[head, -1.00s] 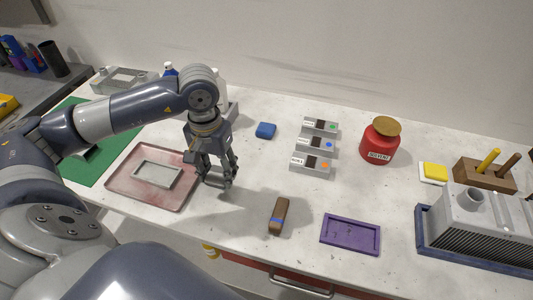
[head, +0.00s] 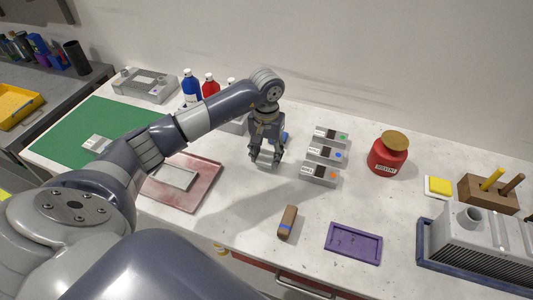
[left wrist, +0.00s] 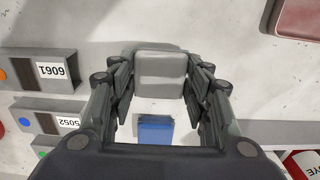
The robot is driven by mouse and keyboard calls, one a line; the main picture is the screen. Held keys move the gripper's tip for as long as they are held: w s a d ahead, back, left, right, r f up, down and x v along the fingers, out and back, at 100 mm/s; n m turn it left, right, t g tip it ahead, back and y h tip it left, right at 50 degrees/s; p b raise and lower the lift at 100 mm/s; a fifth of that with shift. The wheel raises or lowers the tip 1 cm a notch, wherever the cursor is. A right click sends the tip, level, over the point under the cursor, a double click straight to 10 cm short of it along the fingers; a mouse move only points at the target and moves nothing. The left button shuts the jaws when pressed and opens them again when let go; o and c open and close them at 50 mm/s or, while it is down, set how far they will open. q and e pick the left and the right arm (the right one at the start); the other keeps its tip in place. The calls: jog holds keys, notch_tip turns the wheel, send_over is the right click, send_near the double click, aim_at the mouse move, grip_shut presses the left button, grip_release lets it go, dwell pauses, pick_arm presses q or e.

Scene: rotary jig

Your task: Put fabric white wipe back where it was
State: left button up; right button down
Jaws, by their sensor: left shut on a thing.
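The fabric white wipe (left wrist: 160,72) looks like a pale grey-white, rounded pad in the left wrist view. My left gripper (head: 266,160) is shut on it, with a finger on each side. In the head view the wipe (head: 267,155) shows only in part between the fingers, above the white bench. A blue block (left wrist: 155,129) lies on the bench beyond the wipe in the left wrist view; in the head view it is mostly hidden behind the gripper. My right gripper is not in view.
Several labelled grey boxes (head: 320,173) stand right of the gripper, with a red solvent jar (head: 388,155) beyond. A pink tray (head: 190,203) lies to the left. A brown block (head: 287,222) and a purple tray (head: 353,244) are nearer. Bench between is clear.

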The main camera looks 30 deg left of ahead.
pick_arm(q)
jog(key=shift+f, duration=0.7)
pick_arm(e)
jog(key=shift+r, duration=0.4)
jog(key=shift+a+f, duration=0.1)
pick_arm(q)
jog(key=shift+f, duration=0.25)
jog(key=o, duration=0.8)
jog(key=shift+r, duration=0.1)
jog(key=shift+o, duration=1)
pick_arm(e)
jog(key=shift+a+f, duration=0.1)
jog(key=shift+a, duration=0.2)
